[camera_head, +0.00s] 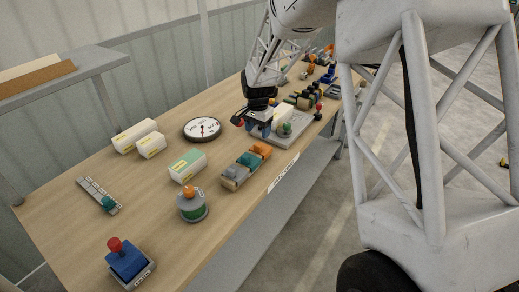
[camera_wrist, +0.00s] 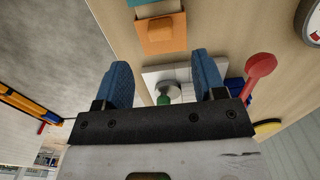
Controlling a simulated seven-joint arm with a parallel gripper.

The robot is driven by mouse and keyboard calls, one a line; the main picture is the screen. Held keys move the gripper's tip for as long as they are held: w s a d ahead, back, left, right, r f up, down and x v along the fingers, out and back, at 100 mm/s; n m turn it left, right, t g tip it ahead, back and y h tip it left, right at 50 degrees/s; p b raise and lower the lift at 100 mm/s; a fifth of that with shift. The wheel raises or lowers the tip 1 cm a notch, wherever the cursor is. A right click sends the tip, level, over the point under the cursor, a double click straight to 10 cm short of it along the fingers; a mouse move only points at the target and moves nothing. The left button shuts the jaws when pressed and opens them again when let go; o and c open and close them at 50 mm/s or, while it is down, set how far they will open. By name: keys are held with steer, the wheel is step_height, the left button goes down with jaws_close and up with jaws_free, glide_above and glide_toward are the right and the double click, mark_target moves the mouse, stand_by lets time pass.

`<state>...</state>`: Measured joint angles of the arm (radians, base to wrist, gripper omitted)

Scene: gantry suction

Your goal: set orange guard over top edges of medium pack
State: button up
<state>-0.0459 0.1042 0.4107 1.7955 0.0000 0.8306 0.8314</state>
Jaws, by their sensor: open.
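An orange piece (camera_head: 261,149), likely the guard, sits at the far end of a row with a teal and a grey piece near the table's front edge. It also shows at the top of the wrist view (camera_wrist: 160,35). Three white block-like packs stand on the table: a long one (camera_head: 135,134), a short one (camera_head: 152,145) and one with a green mark (camera_head: 187,165). I cannot tell for sure which is the medium one. My gripper (camera_head: 262,130) is open and empty, beyond the orange piece, above a pale plate with a green knob. Its blue fingers (camera_wrist: 162,85) are spread apart.
The pale plate (camera_head: 298,131) lies under my gripper. A green-and-grey canister with an orange top (camera_head: 192,205) and a blue joystick box (camera_head: 128,262) stand nearer. Several items crowd the far end. Wood between dial and packs is clear.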

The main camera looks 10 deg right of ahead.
mark_target(258, 145)
steer(key=shift+f, duration=1.25)
steer(key=shift+f, duration=2.55)
steer(key=c, duration=1)
steer(key=shift+r, duration=0.1)
